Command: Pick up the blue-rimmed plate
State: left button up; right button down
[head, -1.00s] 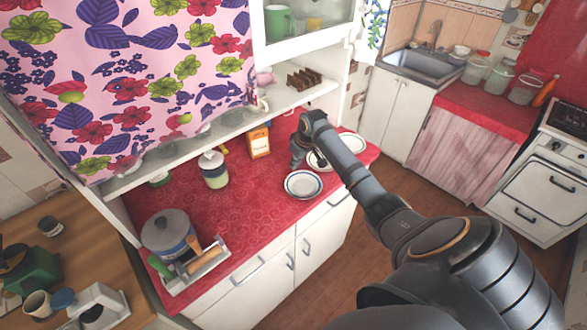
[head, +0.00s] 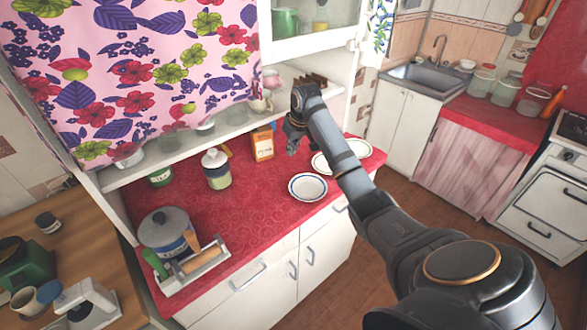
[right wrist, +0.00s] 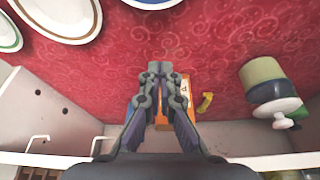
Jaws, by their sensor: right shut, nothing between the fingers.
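The blue-rimmed plate (head: 307,187) lies flat on the red counter near its front edge in the head view. My right gripper (head: 292,151) is shut and empty, up and left of the plate in the picture, with a visible gap between them. In the right wrist view the shut fingers (right wrist: 160,70) point over bare red cloth. My left gripper is not in view.
Other plates (head: 358,148) lie to the right, partly behind my forearm. An orange box (head: 262,143) stands close to the gripper, with a lidded jar (head: 216,170) further left. A shelf (head: 205,140) runs behind. Red cloth left of the plate is clear.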

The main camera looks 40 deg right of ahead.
aim_at(308, 188)
jog(key=p+x, duration=0.1)
jog(key=x, duration=0.8)
jog(key=shift+p, duration=0.4)
jog(key=s+p, duration=0.3)
jog(key=shift+s+f, duration=0.15)
jog(key=shift+s, duration=0.35)
jog(key=shift+a+f, duration=0.1)
jog(key=shift+f, duration=0.05)
jog(key=shift+w, duration=0.1)
